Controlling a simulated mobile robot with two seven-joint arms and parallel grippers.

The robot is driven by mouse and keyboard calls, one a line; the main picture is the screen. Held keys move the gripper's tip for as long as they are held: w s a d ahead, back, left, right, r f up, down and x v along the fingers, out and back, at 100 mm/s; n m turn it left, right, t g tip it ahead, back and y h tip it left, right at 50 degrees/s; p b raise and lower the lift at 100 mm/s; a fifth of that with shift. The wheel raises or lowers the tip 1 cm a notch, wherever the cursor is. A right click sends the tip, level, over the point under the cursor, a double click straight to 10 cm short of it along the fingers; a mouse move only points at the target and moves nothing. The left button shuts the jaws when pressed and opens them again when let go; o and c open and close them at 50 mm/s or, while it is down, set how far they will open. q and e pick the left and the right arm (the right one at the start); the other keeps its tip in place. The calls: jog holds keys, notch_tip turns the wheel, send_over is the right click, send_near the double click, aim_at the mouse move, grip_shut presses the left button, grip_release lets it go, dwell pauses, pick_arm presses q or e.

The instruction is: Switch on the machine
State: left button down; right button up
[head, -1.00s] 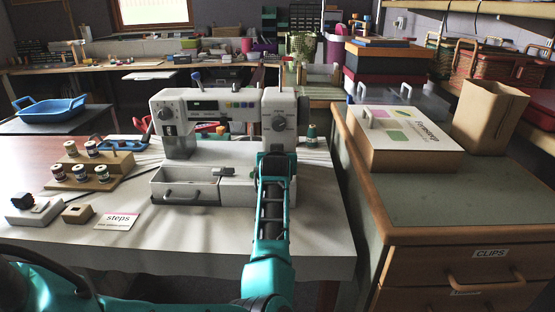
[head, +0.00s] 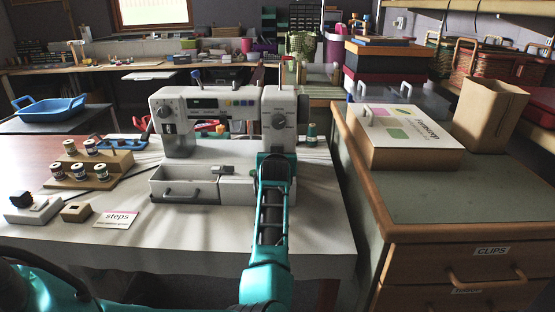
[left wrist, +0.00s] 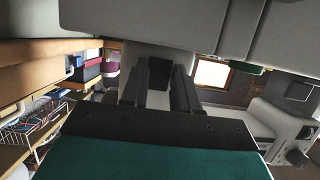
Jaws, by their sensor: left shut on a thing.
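The white sewing machine (head: 213,104) stands on the table, with knobs and coloured buttons on its front. My left arm reaches up from the bottom to the machine's right column, and its wrist hides the gripper tip and the lower column in the head view. In the left wrist view my left gripper (left wrist: 158,90) has its fingers close together on a small dark block (left wrist: 158,72), close to the machine's pale body (left wrist: 185,28). I cannot tell whether the block is the machine's switch. My right gripper is not in view.
A grey drawer box (head: 184,184) sits in front of the machine. Thread spools on a wooden stand (head: 98,157), a pedal-like white device (head: 32,208) and a steps card (head: 117,219) lie to the left. A wooden drawer cabinet (head: 440,235) stands right, beyond a narrow gap.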

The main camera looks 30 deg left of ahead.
pick_arm(q)
jog(key=shift+f+t+y+b, duration=0.4)
jog(key=shift+f+t+b, duration=0.25)
jog(key=shift+b, duration=0.35)
jog(key=shift+r+t+b, duration=0.3)
jog(key=shift+t+b, duration=0.05)
jog(key=shift+r, duration=0.1)
jog(key=c, duration=0.8)
grip_release()
jog(key=shift+c, duration=0.2)
